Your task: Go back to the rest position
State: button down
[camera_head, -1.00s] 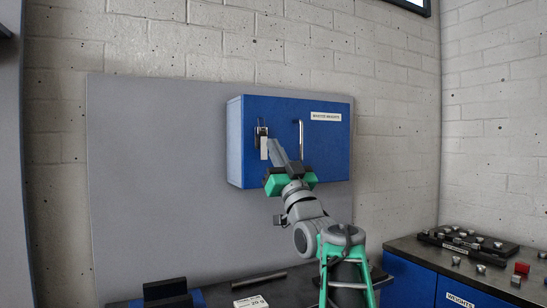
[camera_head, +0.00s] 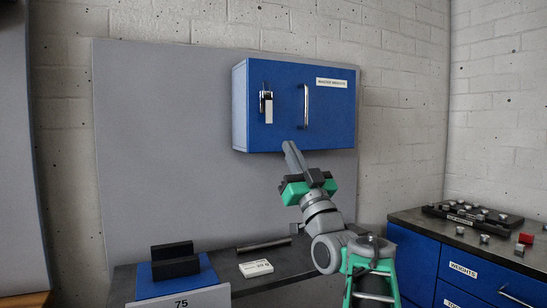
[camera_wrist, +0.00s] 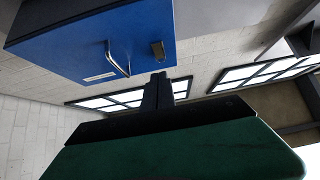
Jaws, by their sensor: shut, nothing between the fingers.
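My gripper (camera_head: 292,156) is shut and empty. In the head view its fingers point up and slightly left, just below the lower edge of the blue wall cabinet. In the wrist view the closed fingers (camera_wrist: 158,92) show at the middle, with the cabinet (camera_wrist: 85,45) beyond them at the upper left. The cabinet (camera_head: 285,110) is closed, with a vertical silver handle (camera_head: 306,106), a white label at the upper right and a latch with a pale tag (camera_head: 267,108) at the left. My fingers look apart from the latch.
A dark bench (camera_head: 218,264) below holds a white card (camera_head: 256,268), a dark bar (camera_head: 263,244) and a blue stand with black blocks (camera_head: 172,260).

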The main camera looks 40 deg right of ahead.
jog(key=w+a+f+n+g+y+p, duration=0.1)
jog(key=w+a+f+g+y+p, duration=0.1)
jog(key=w+a+f+g+p, duration=0.35)
jog(key=w+a+f+g+y+p, duration=0.2)
jog(key=w+a+f+g+p, duration=0.15)
jog(key=a+p, duration=0.45)
jog(key=a+f+g+p, duration=0.3)
jog(key=a+f, duration=0.2)
jog(key=a, duration=0.1)
jog(key=s+a+f+g+p, duration=0.3)
jog(key=s+f, duration=0.1)
jog(key=s, duration=0.3)
jog(key=s+a+f+n+g+p, duration=0.1)
jog(key=s+a+f+g+p, duration=0.2)
jog(key=s, duration=0.5)
jog(key=s+a+f+g+y+p, duration=0.1)
jog(key=s+a+f+g+p, duration=0.2)
jog(key=s, duration=0.5)
notch_tip(320, 180, down, 3)
jog(key=shift+s+a+g, duration=0.2)
jog(key=shift+a+g, duration=0.65)
jog(key=shift+g, duration=0.15)
